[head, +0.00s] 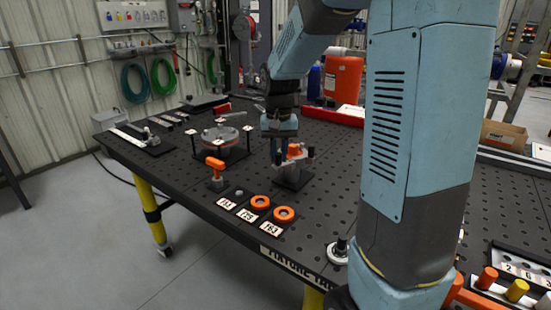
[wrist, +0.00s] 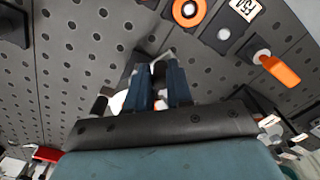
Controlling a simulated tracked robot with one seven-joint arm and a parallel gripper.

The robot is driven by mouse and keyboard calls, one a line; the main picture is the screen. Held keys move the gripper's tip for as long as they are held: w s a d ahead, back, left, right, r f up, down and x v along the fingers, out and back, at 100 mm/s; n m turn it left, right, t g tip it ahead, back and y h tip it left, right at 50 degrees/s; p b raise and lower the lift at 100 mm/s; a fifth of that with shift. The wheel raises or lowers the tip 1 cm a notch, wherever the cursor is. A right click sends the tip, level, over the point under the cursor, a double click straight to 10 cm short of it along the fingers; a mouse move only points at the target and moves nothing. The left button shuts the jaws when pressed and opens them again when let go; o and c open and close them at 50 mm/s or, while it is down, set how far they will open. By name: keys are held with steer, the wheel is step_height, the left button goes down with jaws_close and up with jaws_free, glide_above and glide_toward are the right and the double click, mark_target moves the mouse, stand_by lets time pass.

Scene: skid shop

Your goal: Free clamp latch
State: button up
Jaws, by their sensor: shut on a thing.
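The clamp (head: 294,154), a grey and orange fixture on a dark base plate (head: 293,178), stands on the black perforated table. My gripper (head: 280,158) reaches down onto its left side from above. In the wrist view my gripper (wrist: 159,72) has its two blue-grey fingers close together on a small pale part, which I take as the clamp latch (wrist: 158,67). The fingers and the palm hide most of the clamp there. Whether the latch is raised or down cannot be told.
An orange-handled tool (head: 214,165) stands left of the clamp, and orange rings (head: 284,214) lie in front, by number labels. A round fixture (head: 222,141) stands behind left. A red tray (head: 335,115) lies behind. Bare table lies between the clamp and the rings.

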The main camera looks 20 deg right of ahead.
steer(key=shift+s+d, duration=0.1)
steer(key=shift+s, duration=0.05)
steer(key=shift+s+d, duration=0.2)
steer(key=shift+s, duration=0.1)
stand_by(0.4)
steer(key=o, duration=1)
steer(key=shift+w+r, duration=0.1)
steer(key=shift+r, duration=0.1)
step_height(320, 180, up, 7)
steer(key=shift+f, duration=0.15)
stand_by(0.7)
